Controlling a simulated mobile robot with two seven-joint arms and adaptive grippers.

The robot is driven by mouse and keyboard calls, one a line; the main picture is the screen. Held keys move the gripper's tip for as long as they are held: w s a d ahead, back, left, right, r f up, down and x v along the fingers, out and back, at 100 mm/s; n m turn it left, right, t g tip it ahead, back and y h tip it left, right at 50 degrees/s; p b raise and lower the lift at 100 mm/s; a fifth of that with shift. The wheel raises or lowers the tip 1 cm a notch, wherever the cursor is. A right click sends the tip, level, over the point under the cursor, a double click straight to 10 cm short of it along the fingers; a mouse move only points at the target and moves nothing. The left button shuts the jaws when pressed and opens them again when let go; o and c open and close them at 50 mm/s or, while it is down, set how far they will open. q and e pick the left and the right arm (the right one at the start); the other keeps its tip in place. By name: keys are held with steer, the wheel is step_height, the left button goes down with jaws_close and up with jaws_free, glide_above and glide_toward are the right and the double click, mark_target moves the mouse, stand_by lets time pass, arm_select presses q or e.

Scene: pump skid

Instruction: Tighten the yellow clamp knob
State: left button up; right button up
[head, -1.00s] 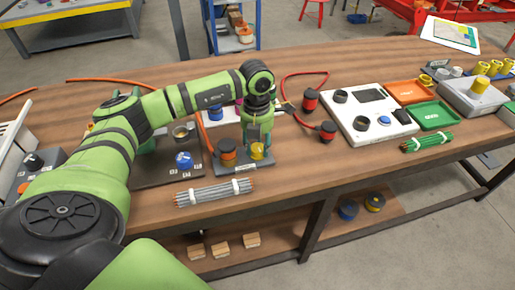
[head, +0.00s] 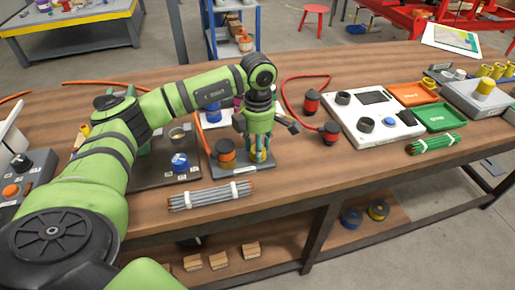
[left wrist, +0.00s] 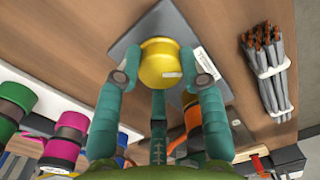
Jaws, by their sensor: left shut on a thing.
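The yellow clamp knob (left wrist: 160,66) sits on a grey base plate (left wrist: 129,45) and fills the middle of the left wrist view, with a pale mark on its face. My left gripper (head: 259,158) points down over it in the head view. Its teal fingers stand on both sides of the knob, and it is shut on the knob. In the head view the fingers mostly hide the knob. My right gripper is in neither view.
An orange-and-black knob (head: 224,151) stands close to the left of my gripper. A bundle of grey rods (head: 209,195) lies in front, near the table edge. A red-and-black part (head: 330,133) and a white panel (head: 373,117) are to the right.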

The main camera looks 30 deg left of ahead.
arm_select(q)
steer(key=shift+w+d+r+m, duration=0.1)
steer(key=shift+w+r+m, duration=0.05)
steer(key=shift+m, duration=0.35)
steer(key=o, duration=1.1)
steer(key=shift+o, duration=0.2)
steer(key=shift+d, duration=0.1)
step_height(320, 180, up, 12)
